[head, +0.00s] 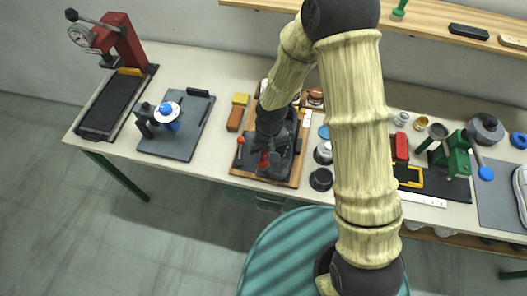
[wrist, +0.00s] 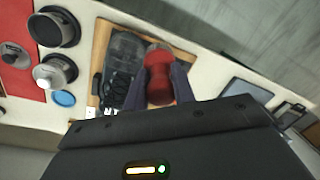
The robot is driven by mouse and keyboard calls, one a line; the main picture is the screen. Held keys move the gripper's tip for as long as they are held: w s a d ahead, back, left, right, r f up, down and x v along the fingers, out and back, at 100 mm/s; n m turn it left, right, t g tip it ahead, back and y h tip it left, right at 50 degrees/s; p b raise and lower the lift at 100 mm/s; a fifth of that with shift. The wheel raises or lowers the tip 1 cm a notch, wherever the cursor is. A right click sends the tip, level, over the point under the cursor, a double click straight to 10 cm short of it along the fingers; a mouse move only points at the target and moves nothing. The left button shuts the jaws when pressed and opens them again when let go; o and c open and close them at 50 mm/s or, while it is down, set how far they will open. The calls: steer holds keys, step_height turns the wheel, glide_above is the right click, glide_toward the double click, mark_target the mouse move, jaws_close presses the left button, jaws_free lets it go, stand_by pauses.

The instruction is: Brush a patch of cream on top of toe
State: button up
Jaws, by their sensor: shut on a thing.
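A dark laced shoe (wrist: 122,66) lies on a wooden board (wrist: 97,62) in the wrist view. My gripper (wrist: 157,84) is shut on a red-handled tool (wrist: 158,72), which looks like the brush. Its working end is hidden, so I cannot tell whether it touches the shoe. The red handle is beside the shoe in the wrist view. In the head view my gripper (head: 264,160) is low over the board (head: 238,173), and my arm hides much of the shoe. No cream patch can be made out on the toe.
Dark and metal pots (wrist: 54,72) and a blue disc (wrist: 63,98) stand beside the board. A grey plate (head: 178,140) with a fixture is farther left.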

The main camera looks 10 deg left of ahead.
steer(key=shift+s+r+p, duration=0.3)
steer(key=shift+r+p, duration=0.15)
steer(key=shift+r, duration=0.25)
steer(key=shift+s+r+p, duration=0.3)
steer(key=shift+r+p, duration=0.15)
steer(key=shift+r, duration=0.25)
steer(key=shift+f, duration=0.15)
steer(key=w+f+b, duration=0.3)
steer(key=f+b, duration=0.2)
steer(key=f, duration=0.2)
steer(key=shift+f, duration=0.2)
steer(key=shift+w+d+f+b, duration=0.15)
steer(key=shift+w+f+b, duration=0.15)
steer(key=shift+f+b, duration=0.3)
stand_by(0.8)
steer(key=shift+s+d+r, duration=0.1)
steer(key=shift+s+d, duration=0.1)
steer(key=shift+d, duration=1.35)
